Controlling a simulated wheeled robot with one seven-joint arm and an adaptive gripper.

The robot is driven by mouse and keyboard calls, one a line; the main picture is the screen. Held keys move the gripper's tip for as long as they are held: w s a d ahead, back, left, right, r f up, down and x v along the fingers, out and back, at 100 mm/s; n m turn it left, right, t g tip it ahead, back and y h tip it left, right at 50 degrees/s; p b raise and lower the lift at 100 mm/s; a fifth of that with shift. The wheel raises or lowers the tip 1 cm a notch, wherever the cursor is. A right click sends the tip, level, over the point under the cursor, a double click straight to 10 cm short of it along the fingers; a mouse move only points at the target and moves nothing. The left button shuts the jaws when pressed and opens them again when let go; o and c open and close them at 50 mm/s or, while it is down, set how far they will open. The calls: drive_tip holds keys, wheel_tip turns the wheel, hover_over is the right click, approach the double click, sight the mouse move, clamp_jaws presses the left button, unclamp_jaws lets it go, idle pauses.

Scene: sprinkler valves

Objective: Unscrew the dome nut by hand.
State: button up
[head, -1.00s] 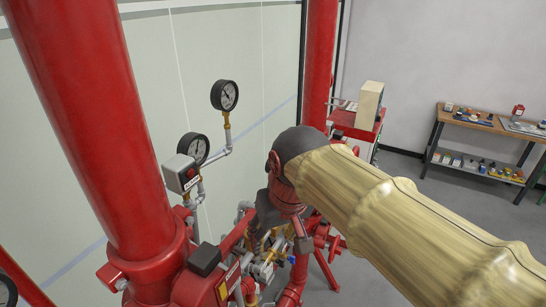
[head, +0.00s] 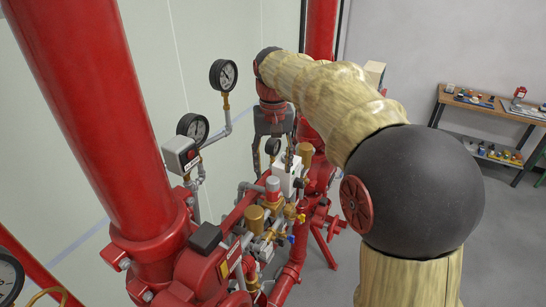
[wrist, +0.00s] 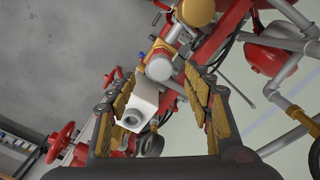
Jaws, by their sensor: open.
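My gripper (head: 273,140) points down over the valve trim in the head view, partly hidden by my arm. In the wrist view my gripper (wrist: 160,85) is open, with its yellow-padded fingers apart and nothing held. A white box (wrist: 138,103) with a round dark port shows between the fingers; contact cannot be told. Brass fittings sit near it, including a brass cylinder (head: 254,218) and a taller brass piece (head: 306,152) in the head view. I cannot tell which fitting is the dome nut.
A thick red pipe (head: 95,110) stands at the left. Gauges (head: 223,75) and a grey switch box (head: 181,155) are beside it. Red handwheels (wrist: 61,143) show in the wrist view. A workbench (head: 490,120) stands far right, with clear floor before it.

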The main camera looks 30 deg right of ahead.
sight(273, 180)
drive_tip(key=shift+f, duration=2.5)
drive_tip(key=shift+c, duration=1.4)
